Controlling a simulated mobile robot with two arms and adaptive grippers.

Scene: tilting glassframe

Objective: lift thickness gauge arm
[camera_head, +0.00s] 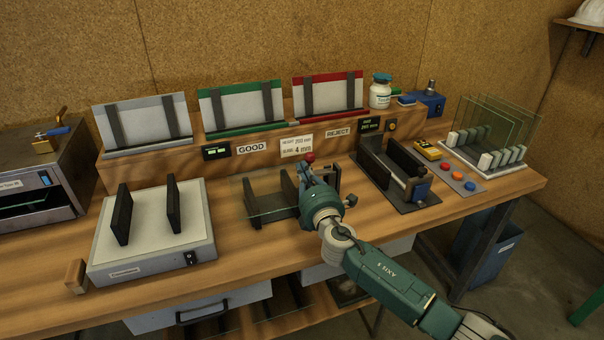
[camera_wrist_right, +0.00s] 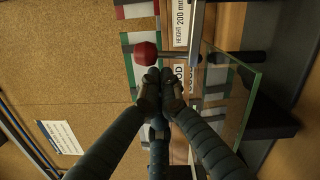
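The thickness gauge arm is a thin rod with a red knob (camera_head: 310,157) at its end, above the middle of the bench. In the right wrist view the red knob (camera_wrist_right: 146,54) sits just beyond my fingertips, and its rod runs right. My right gripper (camera_head: 305,172) is close to the knob; in its wrist view the fingertips (camera_wrist_right: 160,77) are together, with nothing seen between them. I cannot tell whether they touch the rod. A glass pane (camera_head: 268,210) stands in a dark holder beside the gripper. The gripper hides part of the gauge. My left gripper is not in view.
A white-topped box (camera_head: 150,228) with two black uprights stands to the left. A dark fixture (camera_head: 400,175) and a button panel (camera_head: 456,180) are to the right. A rack of glass panes (camera_head: 490,150) stands at the far right. The bench's front strip is mostly clear.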

